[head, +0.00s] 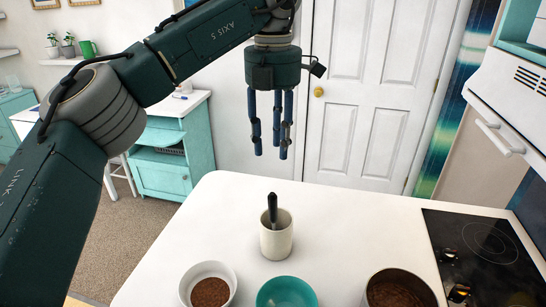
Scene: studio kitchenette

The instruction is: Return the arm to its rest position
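My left arm (195,45) comes in from the left and bends over the white counter (330,205). My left gripper (269,150) hangs from it with its dark blue fingers pointing down. The fingers stand apart with a clear gap and nothing between them. The gripper is in the air above the far part of the counter, apart from everything on it. My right gripper is not in view.
A cream cup (276,241) with a dark-handled utensil (272,208) stands on the counter. A white bowl (190,277) of brown contents, a teal bowl (287,294) and a pot (372,286) line the near edge. A black cooktop (470,262) is at right.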

